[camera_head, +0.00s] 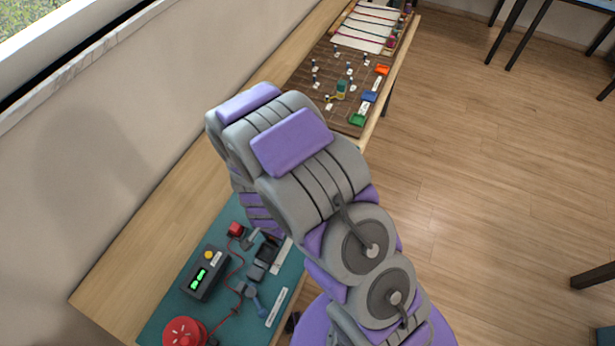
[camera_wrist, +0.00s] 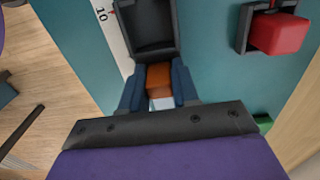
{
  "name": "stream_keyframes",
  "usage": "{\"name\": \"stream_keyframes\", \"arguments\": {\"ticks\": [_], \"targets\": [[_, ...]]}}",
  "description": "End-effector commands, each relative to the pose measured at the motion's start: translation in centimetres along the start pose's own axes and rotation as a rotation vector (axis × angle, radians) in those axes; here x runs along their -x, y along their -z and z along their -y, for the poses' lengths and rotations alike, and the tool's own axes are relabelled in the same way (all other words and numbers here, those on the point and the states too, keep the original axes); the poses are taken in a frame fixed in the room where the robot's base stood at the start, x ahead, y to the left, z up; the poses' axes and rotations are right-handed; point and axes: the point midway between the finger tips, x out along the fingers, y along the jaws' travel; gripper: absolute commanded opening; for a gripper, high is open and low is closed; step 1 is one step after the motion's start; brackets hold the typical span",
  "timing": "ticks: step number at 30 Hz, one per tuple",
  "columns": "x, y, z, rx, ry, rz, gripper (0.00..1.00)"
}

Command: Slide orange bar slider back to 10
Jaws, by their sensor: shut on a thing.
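The orange bar slider (camera_wrist: 159,76) shows in the wrist view between the two blue-grey fingers of my gripper (camera_wrist: 159,88). My gripper is shut on it. The slider lies just below a dark housing (camera_wrist: 150,28) with a hollow face. A white scale strip (camera_wrist: 108,22) with the mark 10 runs to the left of the housing. In the head view my arm hides my gripper and the slider. A dark block (camera_head: 265,252) and a white label strip show on the teal mat (camera_head: 178,300) there.
A red block (camera_wrist: 280,34) in a dark holder stands right of my gripper. In the head view a box with a green display (camera_head: 203,275), a red cord and a red spool (camera_head: 185,332) lie on the mat. A pegboard (camera_head: 318,72) is at the far end.

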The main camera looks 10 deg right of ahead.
Motion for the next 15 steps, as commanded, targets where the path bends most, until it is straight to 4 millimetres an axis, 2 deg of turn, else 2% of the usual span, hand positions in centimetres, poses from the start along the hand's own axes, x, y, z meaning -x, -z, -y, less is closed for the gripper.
{"name": "stream_keyframes", "arguments": {"ticks": [1, 7, 15], "targets": [[-0.2, -0.1, -0.2, 0.001, -0.005, 0.003, 0.32], [-0.1, -0.1, -0.2, 0.001, -0.005, 0.003, 0.51], [1.9, 0.0, -0.3, 0.0, -0.001, 0.002, 0.51]]}}
